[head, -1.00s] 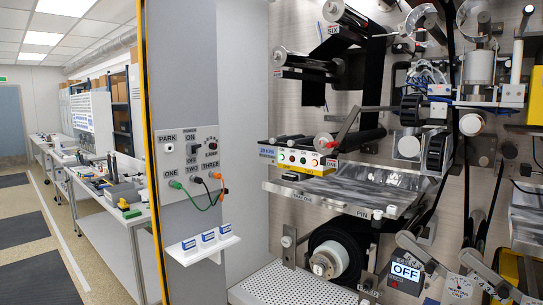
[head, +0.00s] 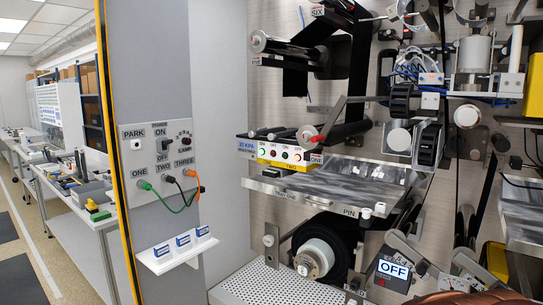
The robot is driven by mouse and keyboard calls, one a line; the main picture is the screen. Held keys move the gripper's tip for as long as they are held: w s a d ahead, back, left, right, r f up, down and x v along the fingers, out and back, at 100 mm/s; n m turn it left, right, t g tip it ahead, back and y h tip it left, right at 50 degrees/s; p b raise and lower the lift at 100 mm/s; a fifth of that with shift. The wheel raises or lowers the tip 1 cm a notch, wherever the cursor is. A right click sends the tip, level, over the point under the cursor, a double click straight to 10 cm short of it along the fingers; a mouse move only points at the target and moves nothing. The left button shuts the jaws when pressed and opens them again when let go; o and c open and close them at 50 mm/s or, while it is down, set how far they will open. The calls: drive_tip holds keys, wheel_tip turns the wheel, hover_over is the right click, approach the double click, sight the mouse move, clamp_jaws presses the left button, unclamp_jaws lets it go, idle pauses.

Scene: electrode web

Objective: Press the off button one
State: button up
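A yellow-edged control box (head: 290,164) is on the machine face in the middle of the head view. A separate sign reading OFF (head: 393,269) is low on the right. My gripper is not in view.
A grey panel (head: 162,160) with PARK, POWER and LAMP controls and coloured cables stands left of the machine. A white shelf (head: 178,256) with small boxes juts out below it. A metal tray (head: 330,185) juts out under the control box. Workbenches line the aisle at far left.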

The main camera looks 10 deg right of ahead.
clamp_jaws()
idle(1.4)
